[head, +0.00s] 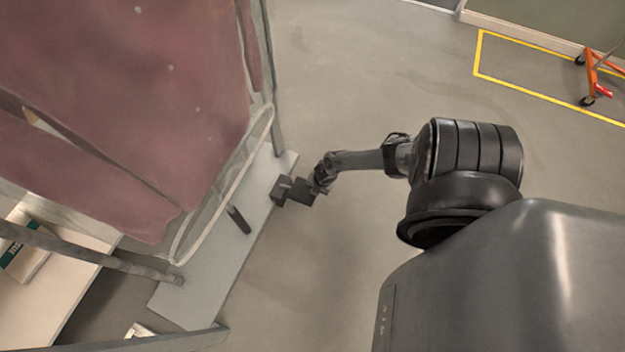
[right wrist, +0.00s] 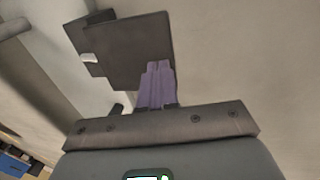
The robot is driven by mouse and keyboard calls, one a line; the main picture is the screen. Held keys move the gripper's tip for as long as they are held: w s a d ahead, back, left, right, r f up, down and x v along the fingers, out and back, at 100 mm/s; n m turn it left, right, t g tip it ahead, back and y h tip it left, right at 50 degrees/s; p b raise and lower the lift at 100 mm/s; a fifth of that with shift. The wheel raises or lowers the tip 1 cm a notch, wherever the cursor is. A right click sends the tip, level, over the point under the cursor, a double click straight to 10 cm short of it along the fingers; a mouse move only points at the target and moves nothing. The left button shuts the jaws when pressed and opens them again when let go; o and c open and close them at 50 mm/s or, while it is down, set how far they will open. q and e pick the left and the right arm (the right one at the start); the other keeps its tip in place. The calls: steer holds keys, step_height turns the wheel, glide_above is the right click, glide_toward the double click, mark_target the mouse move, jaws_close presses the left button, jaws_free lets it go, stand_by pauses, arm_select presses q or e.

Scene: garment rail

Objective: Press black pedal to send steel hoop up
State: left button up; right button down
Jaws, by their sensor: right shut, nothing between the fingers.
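The black pedal (head: 300,192) sits at the edge of the pale base plate, beside a dark block. In the right wrist view the pedal is a flat dark plate (right wrist: 138,50) with a small white tab at its left. My right gripper (head: 319,186) is at the pedal's right side. Its purple fingers (right wrist: 159,66) are shut and empty, with the tips overlapping the plate; I cannot tell whether they touch it. The steel hoop (head: 232,190) appears as a pale curved band around the lower edge of the hanging mauve garment (head: 150,100). My left gripper is out of view.
The pale base plate (head: 195,290) carries a short dark peg (head: 238,220). Grey rail posts (head: 272,75) stand around the garment. A white shelf with a box (head: 25,258) is at lower left. Open floor lies right of the plate; an orange stand (head: 592,75) is far off.

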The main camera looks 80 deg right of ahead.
arm_select(q)
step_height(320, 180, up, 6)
steer(key=p, duration=0.5)
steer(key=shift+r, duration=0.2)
arm_select(e)
steer(key=v, duration=0.8)
steer(key=shift+r, duration=0.1)
